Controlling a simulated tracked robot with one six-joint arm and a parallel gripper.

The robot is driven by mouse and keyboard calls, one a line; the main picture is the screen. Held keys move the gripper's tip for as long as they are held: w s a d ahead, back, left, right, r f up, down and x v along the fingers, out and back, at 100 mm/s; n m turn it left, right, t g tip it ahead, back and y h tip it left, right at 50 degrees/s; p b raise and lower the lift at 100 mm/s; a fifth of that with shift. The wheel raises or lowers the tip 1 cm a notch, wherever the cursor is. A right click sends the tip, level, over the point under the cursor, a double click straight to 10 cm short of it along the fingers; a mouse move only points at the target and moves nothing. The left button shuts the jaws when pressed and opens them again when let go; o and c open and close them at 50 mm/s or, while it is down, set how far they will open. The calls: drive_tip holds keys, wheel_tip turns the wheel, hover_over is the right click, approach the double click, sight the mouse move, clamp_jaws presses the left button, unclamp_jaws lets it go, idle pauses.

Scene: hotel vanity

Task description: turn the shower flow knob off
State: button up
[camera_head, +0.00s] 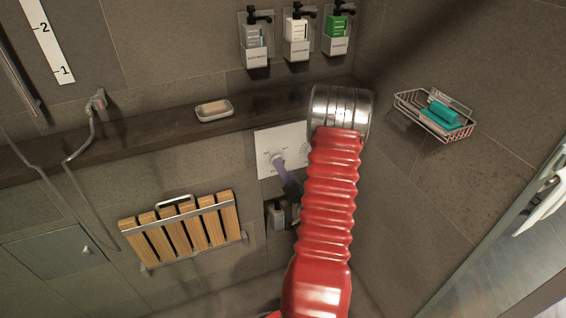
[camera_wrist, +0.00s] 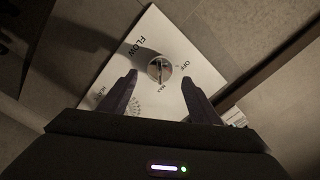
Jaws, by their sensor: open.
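The white shower control plate (camera_head: 266,140) is on the tiled wall below the dark ledge. In the wrist view the plate (camera_wrist: 205,75) is turned at an angle and shows the words FLOW, OFF and MAX. The round metal flow knob (camera_wrist: 159,68) has a bar across its face. My gripper (camera_wrist: 160,76) is open, with one finger to the left of the knob and one to the right. No contact is clear.
A soap dish (camera_head: 215,110) stands on the ledge (camera_head: 150,137). Three dispensers hang above, the middle one white (camera_head: 298,38). A wire basket (camera_head: 435,115) is on the right wall. A folded slatted wooden seat (camera_head: 182,232) and a shower hose (camera_head: 75,158) are on the left.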

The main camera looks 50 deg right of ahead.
drive_tip(key=x, duration=0.4)
drive_tip(key=shift+w+d, duration=0.1)
drive_tip(key=shift+w, duration=0.1)
